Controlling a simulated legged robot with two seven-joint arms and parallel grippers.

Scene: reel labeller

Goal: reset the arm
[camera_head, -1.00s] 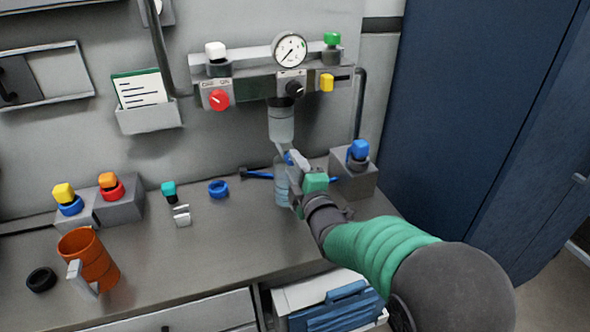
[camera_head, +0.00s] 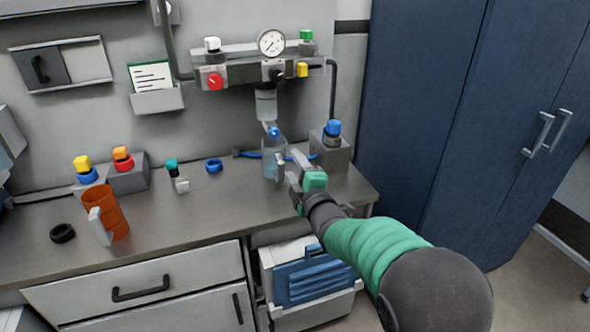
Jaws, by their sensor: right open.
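My right arm with its green sleeve comes in from the lower right. My right gripper (camera_head: 287,167) is open, just right of a translucent bluish bottle (camera_head: 270,166) on the bench. One finger overlaps the bottle's right side in the picture; I cannot tell whether they touch. The bottle stands upright below the grey cylinder (camera_head: 266,104) of the wall unit, with a blue part (camera_head: 274,132) above it. My left gripper is not in view.
A gauge unit (camera_head: 240,72) hangs on the wall. A grey block with a blue knob (camera_head: 333,128) stands behind the gripper. An orange mug (camera_head: 105,212), black ring (camera_head: 62,233) and blue ring (camera_head: 213,165) are on the bench (camera_head: 200,213). A blue cabinet (camera_head: 430,110) stands right.

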